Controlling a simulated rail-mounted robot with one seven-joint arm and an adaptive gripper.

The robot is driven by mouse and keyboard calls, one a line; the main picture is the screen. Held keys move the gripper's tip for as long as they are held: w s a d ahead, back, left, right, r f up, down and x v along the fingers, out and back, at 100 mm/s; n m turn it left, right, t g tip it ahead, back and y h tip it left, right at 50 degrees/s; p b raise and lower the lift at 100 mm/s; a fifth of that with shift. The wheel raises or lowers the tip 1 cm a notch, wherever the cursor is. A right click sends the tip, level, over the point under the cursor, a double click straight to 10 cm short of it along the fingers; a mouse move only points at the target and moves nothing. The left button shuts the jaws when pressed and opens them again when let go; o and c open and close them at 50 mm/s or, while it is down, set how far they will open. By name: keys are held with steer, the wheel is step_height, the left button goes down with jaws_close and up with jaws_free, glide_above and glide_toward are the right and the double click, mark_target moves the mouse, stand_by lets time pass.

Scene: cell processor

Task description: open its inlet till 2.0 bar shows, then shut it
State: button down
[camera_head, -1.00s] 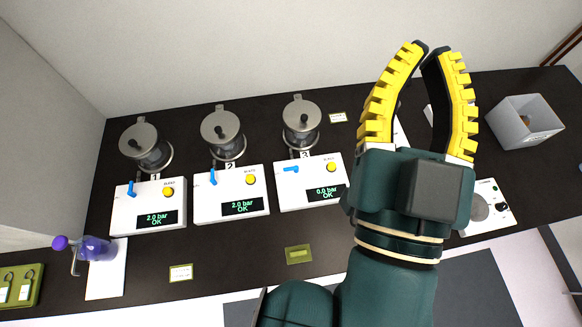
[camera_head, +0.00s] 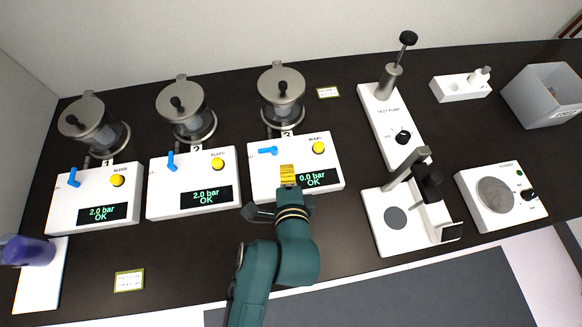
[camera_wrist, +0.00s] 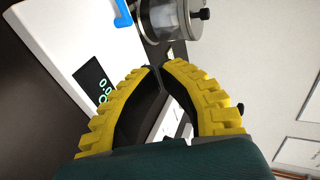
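Station 3's white box (camera_head: 262,185) reads 0.0 bar OK on its display (camera_head: 313,178). Its blue inlet lever (camera_head: 266,151) lies sideways; a yellow bleed knob (camera_head: 318,147) sits to its right. The metal-lidded vessel 3 (camera_head: 282,90) stands behind. My gripper (camera_head: 287,170) is over the front middle of this box, left of the display and below the lever, apart from the lever. In the wrist view, its yellow fingers (camera_wrist: 156,68) are bowed with tips together and nothing held. That view also shows a blue lever (camera_wrist: 122,12) and a display (camera_wrist: 94,84).
Stations 1 (camera_head: 65,215) and 2 (camera_head: 165,205) read 2.0 bar OK, with blue levers upright. A test pump (camera_head: 380,120), a white stand (camera_head: 385,240) and a round-plate device (camera_head: 478,215) stand right. A grey bin (camera_head: 540,95) is far right. A purple-capped bottle (camera_head: 28,250) is left.

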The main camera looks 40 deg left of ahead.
steer(key=g+b, duration=0.1)
steer(key=b, duration=0.2)
glide_toward(267, 163)
steer(key=w+d+v, duration=0.1)
steer(key=v, duration=0.4)
steer(key=shift+s+a+r+n+p, duration=0.1)
steer(key=shift+s+a+n+p, duration=0.1)
steer(key=shift+a+n+p, duration=0.2)
steer(key=b+x, duration=0.2)
steer(key=x, duration=0.8)
steer(key=shift+a, duration=0.2)
steer(key=shift+w+a, duration=1.3)
steer(key=shift+w, duration=0.05)
